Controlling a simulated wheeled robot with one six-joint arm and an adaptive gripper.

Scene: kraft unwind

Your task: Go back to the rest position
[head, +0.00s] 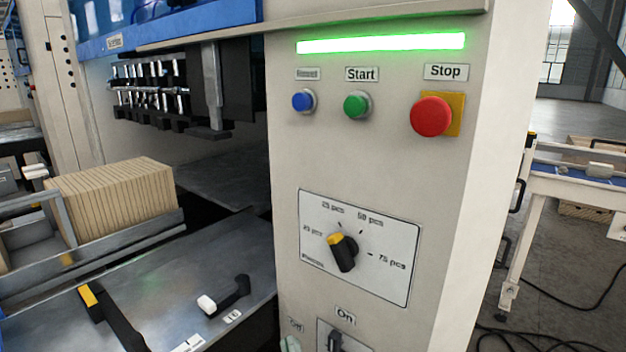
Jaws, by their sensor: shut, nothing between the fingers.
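My gripper and arm are not in view. In the head view the pale control panel (390,160) of a machine fills the middle. A light bar (381,43) at its top glows green. Below it are a blue button (302,101), a green Start button (356,105) and a red Stop button (431,117) on a yellow plate. The black selector knob (343,254) has its yellow end pointing up and slightly left, near the "25 pcs" side of the dial. An On/Off switch (335,341) is cut off by the bottom edge.
Left of the panel, a stack of brown boards (118,200) stands on the machine bed. A grey metal plate (170,290) in front bears black handles (227,297). At right are a white-framed conveyor (580,190) and cables (575,307) on open floor.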

